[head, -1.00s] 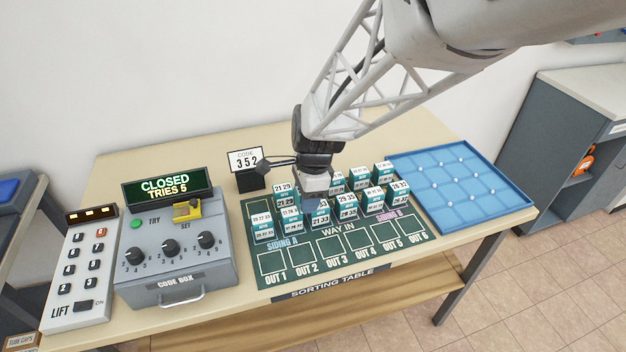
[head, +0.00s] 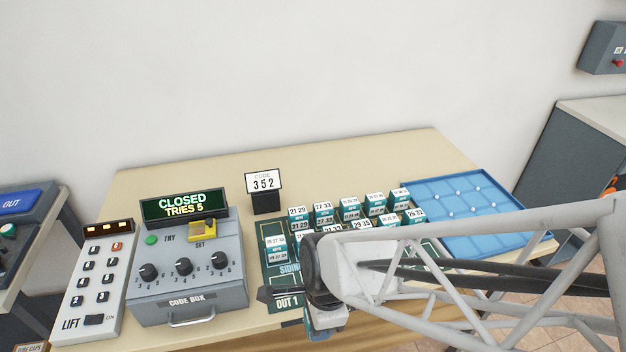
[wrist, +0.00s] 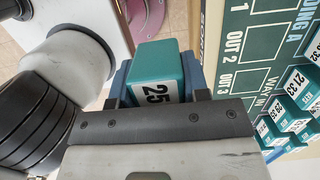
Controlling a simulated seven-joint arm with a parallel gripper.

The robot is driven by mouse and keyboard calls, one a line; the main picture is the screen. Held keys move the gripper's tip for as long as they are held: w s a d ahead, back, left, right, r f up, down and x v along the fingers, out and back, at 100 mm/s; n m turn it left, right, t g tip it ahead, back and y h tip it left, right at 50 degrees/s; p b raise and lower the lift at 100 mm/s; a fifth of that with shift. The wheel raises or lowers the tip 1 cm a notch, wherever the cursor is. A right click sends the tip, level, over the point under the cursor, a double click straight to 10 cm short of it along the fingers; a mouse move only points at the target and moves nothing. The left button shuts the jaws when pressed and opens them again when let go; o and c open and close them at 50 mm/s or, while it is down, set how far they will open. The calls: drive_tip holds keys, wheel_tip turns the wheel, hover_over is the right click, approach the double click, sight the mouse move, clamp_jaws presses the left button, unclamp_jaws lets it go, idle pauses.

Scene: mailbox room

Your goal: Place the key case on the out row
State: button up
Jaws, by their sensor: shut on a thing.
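My gripper (head: 326,318) is at the front edge of the sorting table, low in the head view. It is shut on a teal case (wrist: 155,62) with a white label reading 25, seen between the fingers in the wrist view. Whether its label says key case cannot be read. The out row is on the green board; the OUT 1 square (head: 288,300) shows just left of my gripper and looks empty. The OUT 2 (wrist: 235,42) and OUT 3 (wrist: 225,80) squares show beside the held case in the wrist view. My arm hides the other out squares in the head view.
Several teal cases (head: 323,212) stand in rows behind my gripper, with one at the left (head: 277,248). The code box (head: 188,270) and lift panel (head: 93,285) stand left. A blue tray (head: 425,190) lies right. The code sign (head: 264,190) stands behind.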

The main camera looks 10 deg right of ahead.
drive_tip(key=shift+s+f, duration=0.15)
drive_tip(key=shift+s, duration=0.25)
drive_tip(key=shift+w, duration=0.1)
hover_over(280, 286)
drive_tip(key=shift+d+f, duration=0.25)
drive_tip(key=shift+f, duration=0.5)
idle(0.5)
drive_tip(key=shift+f, duration=1.75)
drive_tip(key=shift+f, duration=0.2)
drive_tip(key=o, duration=1)
drive_tip(key=shift+c, duration=0.2)
drive_tip(key=shift+r, duration=0.2)
